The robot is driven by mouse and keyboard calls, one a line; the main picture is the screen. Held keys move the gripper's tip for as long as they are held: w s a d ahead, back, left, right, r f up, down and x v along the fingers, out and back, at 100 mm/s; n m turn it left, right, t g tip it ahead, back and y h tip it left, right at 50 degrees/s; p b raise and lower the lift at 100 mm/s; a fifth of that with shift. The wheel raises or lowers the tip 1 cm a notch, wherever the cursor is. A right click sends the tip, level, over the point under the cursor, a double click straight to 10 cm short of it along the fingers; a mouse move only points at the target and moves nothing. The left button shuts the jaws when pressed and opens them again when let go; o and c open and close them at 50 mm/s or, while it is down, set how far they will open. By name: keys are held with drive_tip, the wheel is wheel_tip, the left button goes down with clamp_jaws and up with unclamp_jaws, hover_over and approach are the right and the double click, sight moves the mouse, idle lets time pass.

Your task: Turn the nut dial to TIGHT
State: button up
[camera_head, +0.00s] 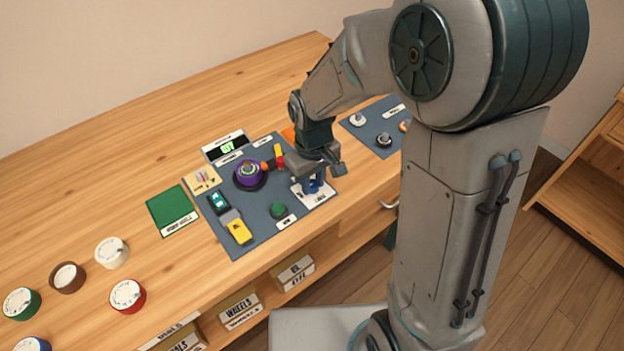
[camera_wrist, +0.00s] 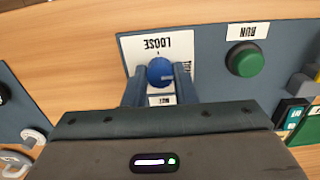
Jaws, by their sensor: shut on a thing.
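The nut dial is a round blue knob (camera_wrist: 160,71) on a white plate (camera_wrist: 129,48) in the wrist view. The plate reads LOOSE along one edge, upside down in this view. Other lettering beside the right finger is partly hidden, and a small label sits between the fingers. My gripper (camera_wrist: 160,82) has one finger on each side of the knob and is shut on it. A small pale mark shows on the knob, but its exact setting is hard to read. In the head view my gripper (camera_head: 314,183) is over the white plate (camera_head: 318,200) at the board's right corner.
A green RUN button (camera_wrist: 244,63) is beside the dial. The blue-grey board (camera_head: 262,214) also holds a purple dial (camera_head: 249,174), a yellow block (camera_head: 239,232) and a display (camera_head: 227,148). A second board (camera_head: 371,124) lies to the right.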

sight(313, 184)
drive_tip(key=shift+s, duration=0.1)
drive_tip(key=o, duration=1)
wheel_tip(313, 184, up, 14)
drive_tip(key=p, duration=0.1)
drive_tip(key=s+d+r+m+t+p, duration=0.2)
drive_tip(key=s+d+r+m+p, duration=0.2)
drive_tip(key=s+d, duration=0.7)
drive_tip(key=s+m, duration=0.1)
drive_tip(key=m, duration=0.1)
drive_tip(key=shift+d+m+t+p, duration=0.3)
drive_tip(key=shift+d+m+t, duration=0.1)
